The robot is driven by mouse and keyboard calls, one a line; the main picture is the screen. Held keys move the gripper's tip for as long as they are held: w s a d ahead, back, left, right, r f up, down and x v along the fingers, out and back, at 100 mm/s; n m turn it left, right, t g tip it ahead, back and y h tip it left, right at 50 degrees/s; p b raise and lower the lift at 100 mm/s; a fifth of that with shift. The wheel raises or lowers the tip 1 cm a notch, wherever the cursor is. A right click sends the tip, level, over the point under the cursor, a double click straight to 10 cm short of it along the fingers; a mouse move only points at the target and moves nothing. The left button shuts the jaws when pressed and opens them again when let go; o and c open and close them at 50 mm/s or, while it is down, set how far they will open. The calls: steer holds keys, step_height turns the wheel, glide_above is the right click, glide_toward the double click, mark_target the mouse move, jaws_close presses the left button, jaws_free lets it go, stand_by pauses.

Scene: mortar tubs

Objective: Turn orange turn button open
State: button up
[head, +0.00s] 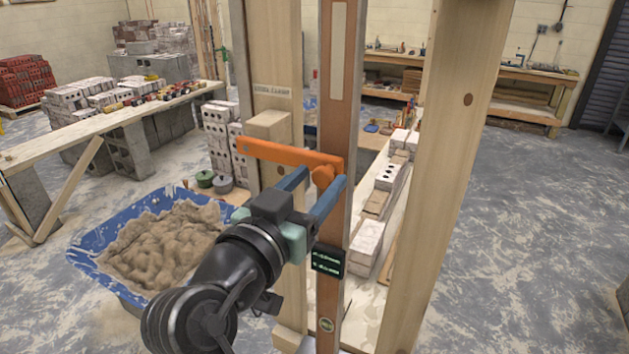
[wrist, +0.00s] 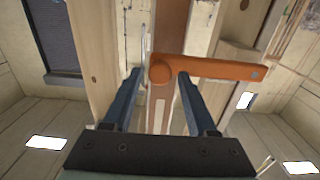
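The orange turn button (head: 290,153) is a flat bar lying roughly level across a brown upright board (head: 340,110) and the wooden post to its left. Its round knob is at the right end in the head view. In the wrist view the bar (wrist: 215,69) runs right from the knob. My gripper (head: 324,174) is open, with its two blue fingers pointing at the knob. In the wrist view the fingertips (wrist: 159,74) stand on either side of the knob, apart from each other. I cannot tell whether either finger touches it.
A blue tub (head: 95,235) of mortar lies on the floor at the left, near my arm. A plank bench (head: 110,118) and brick stacks are behind it.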

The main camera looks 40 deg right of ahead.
jaws_close()
stand_by(1.2)
